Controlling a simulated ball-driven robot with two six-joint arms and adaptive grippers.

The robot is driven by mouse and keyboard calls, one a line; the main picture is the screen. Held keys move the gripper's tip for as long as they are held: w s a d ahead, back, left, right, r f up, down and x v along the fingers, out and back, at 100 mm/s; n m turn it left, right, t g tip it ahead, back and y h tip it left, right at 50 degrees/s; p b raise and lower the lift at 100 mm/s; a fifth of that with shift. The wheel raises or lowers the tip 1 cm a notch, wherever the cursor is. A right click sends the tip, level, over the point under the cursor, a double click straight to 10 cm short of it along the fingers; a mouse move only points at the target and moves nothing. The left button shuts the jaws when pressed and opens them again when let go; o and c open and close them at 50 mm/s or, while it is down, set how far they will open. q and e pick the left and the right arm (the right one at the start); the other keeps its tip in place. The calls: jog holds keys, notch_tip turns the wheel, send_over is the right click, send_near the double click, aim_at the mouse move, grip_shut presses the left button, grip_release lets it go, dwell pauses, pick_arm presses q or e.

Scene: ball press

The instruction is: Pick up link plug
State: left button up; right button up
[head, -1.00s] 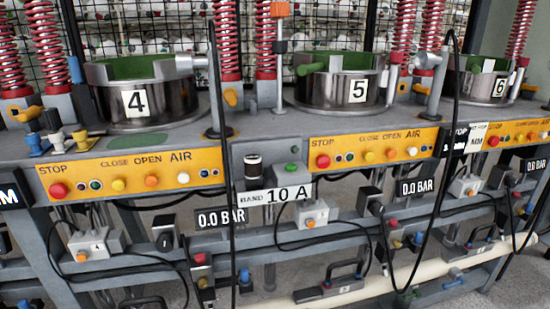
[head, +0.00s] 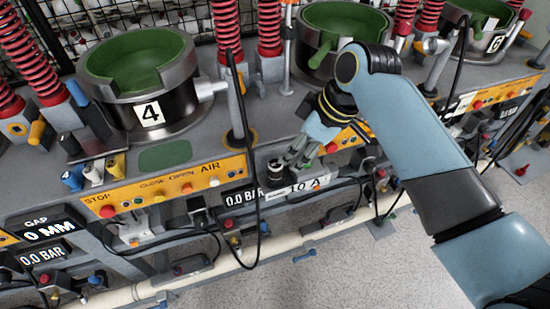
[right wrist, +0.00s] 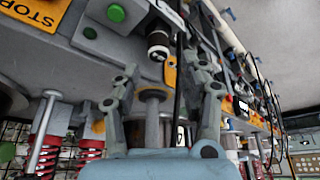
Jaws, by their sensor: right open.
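The link plug appears to be the short black cylinder with a white band (head: 275,172), upright on the grey panel by the 10 A label. In the right wrist view it shows as a black and white cylinder (right wrist: 158,45) beyond the fingertips. My right gripper (head: 293,162) reaches down over the panel, its fingers just right of the plug. In the right wrist view the gripper (right wrist: 160,70) is open, with fingers apart and nothing held between them. A dark cable passes close to the plug there. My left gripper is not in view.
Press 4 (head: 150,115) stands at the left with a green bowl top. A black hanging cable (head: 243,150) runs down left of the plug. Red springs (head: 267,35) stand behind. A yellow button strip (head: 160,190) lies along the front.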

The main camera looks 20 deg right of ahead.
aim_at(279, 165)
jog(key=x, duration=0.3)
jog(key=shift+w+a+f, duration=0.1)
jog(key=shift+w+a, duration=0.05)
jog(key=shift+w, duration=0.05)
jog(key=shift+w+a+f, duration=0.15)
jog(key=shift+f, duration=0.35)
jog(key=shift+w+a+f, duration=0.1)
jog(key=shift+w+f, duration=0.05)
jog(key=shift+f, duration=0.15)
jog(key=x, duration=0.4)
jog(key=shift+w+a, duration=0.2)
jog(key=shift+w, duration=0.05)
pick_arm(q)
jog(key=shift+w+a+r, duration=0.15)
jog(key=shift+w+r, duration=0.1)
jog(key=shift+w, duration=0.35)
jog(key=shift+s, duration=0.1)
pick_arm(e)
jog(key=shift+c, duration=0.3)
grip_shut()
